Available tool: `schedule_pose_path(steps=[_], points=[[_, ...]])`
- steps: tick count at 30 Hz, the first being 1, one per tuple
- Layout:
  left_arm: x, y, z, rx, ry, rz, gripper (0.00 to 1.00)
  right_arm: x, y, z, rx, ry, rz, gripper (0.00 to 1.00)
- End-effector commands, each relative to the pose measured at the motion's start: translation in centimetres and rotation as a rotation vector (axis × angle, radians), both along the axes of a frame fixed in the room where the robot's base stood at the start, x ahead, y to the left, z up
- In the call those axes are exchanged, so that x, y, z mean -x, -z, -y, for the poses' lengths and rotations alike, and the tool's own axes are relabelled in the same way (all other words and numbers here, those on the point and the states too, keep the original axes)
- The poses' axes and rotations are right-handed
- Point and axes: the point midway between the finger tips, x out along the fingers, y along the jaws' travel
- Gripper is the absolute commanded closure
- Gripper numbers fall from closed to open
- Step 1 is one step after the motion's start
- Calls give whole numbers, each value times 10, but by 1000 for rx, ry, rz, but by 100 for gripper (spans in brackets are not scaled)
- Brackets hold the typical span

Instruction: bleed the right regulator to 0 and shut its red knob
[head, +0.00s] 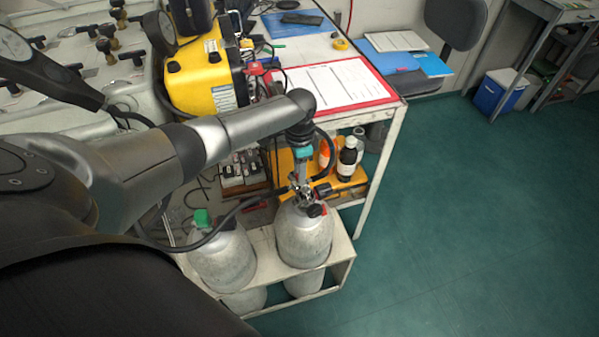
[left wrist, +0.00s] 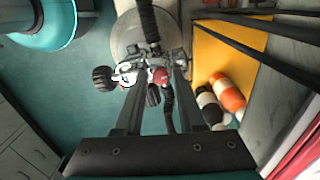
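The right cylinder (head: 304,240) stands in a pale rack with its regulator (head: 303,192) on top. In the left wrist view, the regulator's red knob (left wrist: 160,76) shows between the fingers, closer to the right finger. A black knob (left wrist: 103,78) sticks out to the left, beside a small white part (left wrist: 125,74) that may be a gauge; no reading is legible. My left gripper (head: 301,178) points down at the regulator; in the left wrist view its fingers (left wrist: 158,80) are apart. I cannot tell whether they touch anything. My right gripper is not in view.
The left cylinder (head: 222,258) with a green knob (head: 201,217) stands beside it. A black hose arcs between the cylinders and the regulator. Bottles (head: 347,158) stand on a yellow shelf (head: 350,182) behind. A table with a red clipboard (head: 382,90) is above; green floor (head: 460,220) is free at right.

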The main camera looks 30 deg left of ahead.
Motion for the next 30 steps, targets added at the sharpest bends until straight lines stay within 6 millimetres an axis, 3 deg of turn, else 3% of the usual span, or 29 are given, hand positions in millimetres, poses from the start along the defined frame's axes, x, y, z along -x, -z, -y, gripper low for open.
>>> schedule_pose_path(steps=[7, 18, 30], points=[[0, 0, 0, 0, 1, 0, 62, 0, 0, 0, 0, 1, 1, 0], [0, 0, 0, 0, 0, 0, 100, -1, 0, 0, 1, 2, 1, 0], [0, 0, 0, 0, -7, -1, 100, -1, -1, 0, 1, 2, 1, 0]])
